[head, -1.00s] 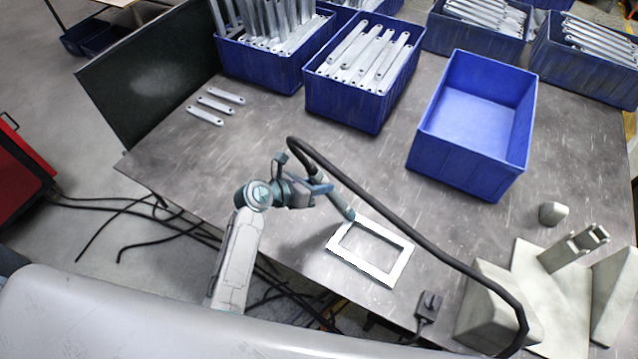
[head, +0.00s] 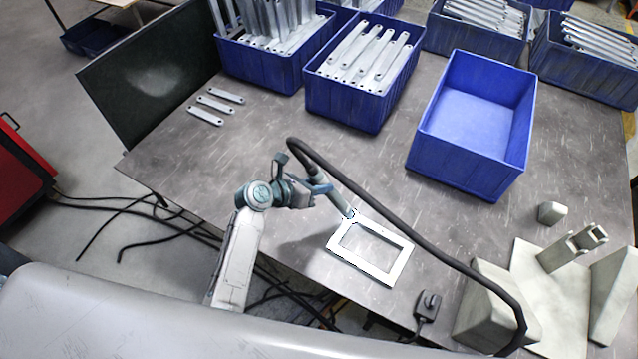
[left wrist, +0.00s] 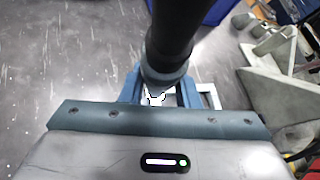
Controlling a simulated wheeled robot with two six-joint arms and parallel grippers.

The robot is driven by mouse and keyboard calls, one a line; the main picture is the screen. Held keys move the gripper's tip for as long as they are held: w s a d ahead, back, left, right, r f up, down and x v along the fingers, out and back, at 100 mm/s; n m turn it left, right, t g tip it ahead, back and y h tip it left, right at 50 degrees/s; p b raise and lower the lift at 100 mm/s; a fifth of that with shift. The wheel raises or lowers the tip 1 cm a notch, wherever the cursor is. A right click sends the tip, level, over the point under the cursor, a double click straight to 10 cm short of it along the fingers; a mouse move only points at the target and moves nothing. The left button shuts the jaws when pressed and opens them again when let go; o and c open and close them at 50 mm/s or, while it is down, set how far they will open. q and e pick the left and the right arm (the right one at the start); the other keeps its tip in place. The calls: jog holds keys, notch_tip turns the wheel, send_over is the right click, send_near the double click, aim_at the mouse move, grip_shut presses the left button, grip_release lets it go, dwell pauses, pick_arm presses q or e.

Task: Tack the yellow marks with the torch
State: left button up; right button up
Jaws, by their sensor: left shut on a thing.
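My left gripper (head: 314,190) is shut on the torch, whose slim nozzle (head: 339,203) points down to the right. A thick black cable runs from the torch. The torch tip is at the upper left corner of a white rectangular frame (head: 399,268) lying flat on the table. A small white glare with dark flecks shows at the tip. In the left wrist view the dark torch body (left wrist: 172,40) stands between my fingers and hides most of the frame. I cannot make out any yellow marks. My right gripper is not in view.
The cable (head: 430,252) arches over the table (head: 270,140) to the right. An empty blue bin (head: 467,160) and several bins of metal strips stand behind. Three loose strips (head: 215,105) lie at left. A pale stand (head: 560,290) and small black box (head: 428,304) are at right.

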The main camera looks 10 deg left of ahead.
aim_at(319, 172)
pick_arm(q)
jog(key=shift+f+p, duration=0.1)
jog(key=shift+p, duration=0.2)
dwell(0.9)
dwell(0.6)
jog(key=shift+s, duration=0.1)
dwell(0.5)
jog(key=shift+r+p, duration=0.55)
jog(key=shift+p, duration=0.25)
notch_tip(319, 172, up, 3)
jog(key=p, duration=0.3)
jog(key=shift+r, duration=0.1)
jog(key=shift+r+p, duration=0.2)
jog(key=shift+p, duration=0.15)
jog(key=shift+r, duration=0.75)
